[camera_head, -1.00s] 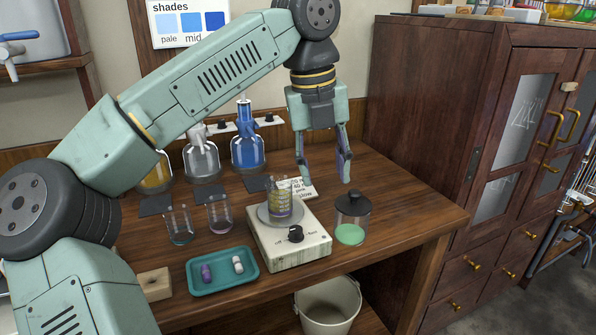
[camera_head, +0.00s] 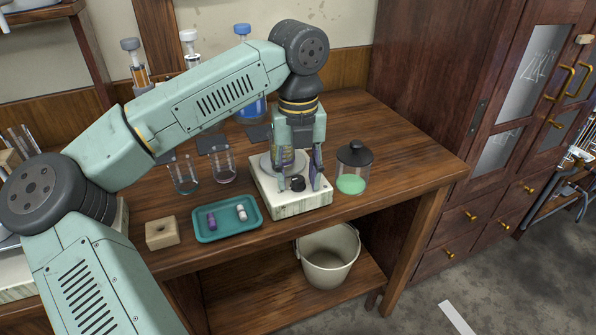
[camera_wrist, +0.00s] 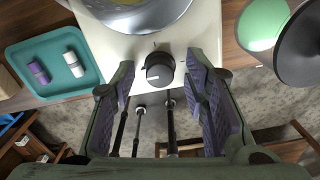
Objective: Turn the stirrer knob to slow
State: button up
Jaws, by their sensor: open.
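The stirrer (camera_head: 305,202) is a cream box with a round plate on top and a black knob (camera_head: 297,183) on its front part. In the wrist view the knob (camera_wrist: 158,69) carries a white mark toward its lower left. My gripper (camera_head: 298,184) points down over the stirrer's front, one finger on each side of the knob. In the wrist view my gripper (camera_wrist: 163,85) is open, with a gap between each finger pad and the knob. The beaker (camera_head: 290,158) on the plate is partly hidden behind my gripper. The dial's lettering cannot be read now.
A lidded jar (camera_head: 353,170) with green contents stands close to the right of the stirrer. A teal tray (camera_head: 228,232) with two small vials lies to the left, near two glass beakers and a wooden block (camera_head: 162,233). A bucket (camera_head: 327,268) stands below.

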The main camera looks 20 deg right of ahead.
jog(key=shift+c, duration=0.2)
grip_shut()
dwell(0.4)
